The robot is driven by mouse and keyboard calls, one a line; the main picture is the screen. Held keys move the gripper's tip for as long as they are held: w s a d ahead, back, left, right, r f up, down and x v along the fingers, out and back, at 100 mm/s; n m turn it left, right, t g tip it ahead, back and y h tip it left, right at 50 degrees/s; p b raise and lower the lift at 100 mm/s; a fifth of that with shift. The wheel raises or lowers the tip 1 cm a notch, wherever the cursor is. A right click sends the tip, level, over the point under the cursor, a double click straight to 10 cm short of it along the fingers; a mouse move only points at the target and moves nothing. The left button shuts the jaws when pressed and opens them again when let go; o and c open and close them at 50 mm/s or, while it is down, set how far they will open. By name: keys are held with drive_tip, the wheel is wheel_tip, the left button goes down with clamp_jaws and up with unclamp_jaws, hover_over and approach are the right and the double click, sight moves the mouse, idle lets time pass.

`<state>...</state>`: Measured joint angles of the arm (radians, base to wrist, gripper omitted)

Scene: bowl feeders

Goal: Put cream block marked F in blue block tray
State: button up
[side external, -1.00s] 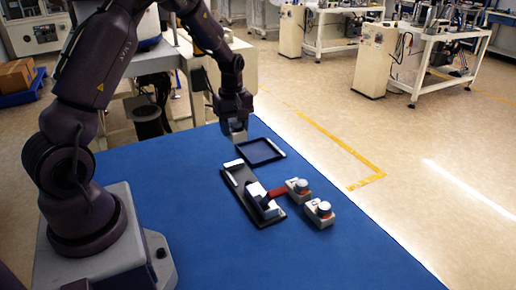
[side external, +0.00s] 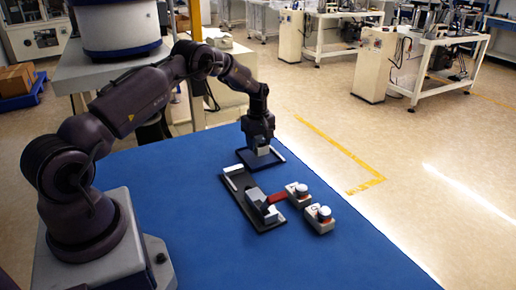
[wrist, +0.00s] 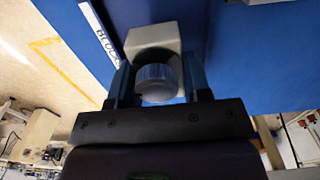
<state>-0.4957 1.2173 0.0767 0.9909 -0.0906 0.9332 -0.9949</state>
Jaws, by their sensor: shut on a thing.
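My gripper (side external: 261,146) is shut on a cream block (side external: 263,150) and holds it over the blue block tray (side external: 246,164). In the wrist view the cream block (wrist: 153,40) has a round grey knob (wrist: 156,82) between the fingers of my gripper (wrist: 157,85). Its letter is not visible. The tray is a shallow dark frame; its white label strip (wrist: 98,33), partly hidden, shows the start of the word BLOCK. I cannot tell whether the block touches the tray floor.
The blue table's front is clear.

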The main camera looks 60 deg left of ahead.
drive_tip(key=shift+f, duration=1.15)
drive_tip(key=shift+f, duration=0.2)
drive_tip(key=o, duration=1.1)
